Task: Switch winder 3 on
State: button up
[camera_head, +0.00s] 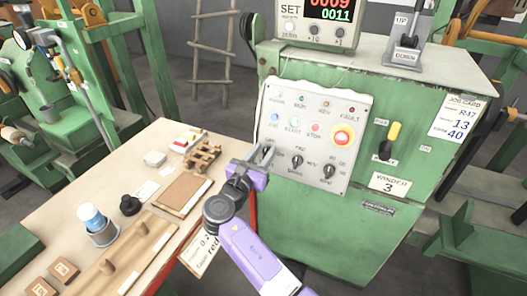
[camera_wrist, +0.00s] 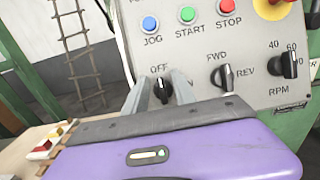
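Winder 3 is the green machine, marked by its plate (camera_head: 389,184). Its grey control panel (camera_head: 318,118) faces me. My gripper (camera_head: 264,155) is at the panel's lower left, with its fingers apart. In the wrist view the black knob under the OFF label (camera_wrist: 161,90) shows between the fingertips (camera_wrist: 160,88). Its white mark points up, roughly at OFF. The fingers look clear of the knob, but I cannot tell how deep they reach. A yellow-topped lever (camera_head: 391,138) stands up on the machine's front, right of the panel.
Right of the gripper are the FWD/REV knob (camera_wrist: 222,78) and the RPM knob (camera_wrist: 289,64). Above are the JOG (camera_wrist: 150,24), START (camera_wrist: 187,15) and STOP (camera_wrist: 227,6) buttons and a red emergency button (camera_head: 343,136). A cluttered workbench (camera_head: 120,170) stands at the left.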

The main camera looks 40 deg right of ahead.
jog(key=shift+d, duration=0.15)
jog(key=shift+f, duration=0.1)
grip_shut()
jog(key=shift+f+m, duration=0.15)
jog(key=shift+m, duration=0.25)
jog(key=shift+m+g+b, duration=0.5)
jog(key=shift+m+b, duration=0.05)
jog(key=shift+m, duration=0.15)
jog(key=m+g+y+b, duration=0.1)
jog(key=m+g, duration=0.1)
jog(key=m, duration=0.4)
jog(key=m+g+y+b, duration=0.1)
jog(key=m+g, duration=0.1)
jog(key=m, duration=0.4)
jog(key=s+m+g+y+b, duration=0.1)
jog(key=m+g, duration=0.1)
jog(key=m, duration=0.4)
jog(key=shift+f+m, duration=0.3)
jog(key=shift+f, duration=0.05)
jog(key=shift+w, duration=0.1)
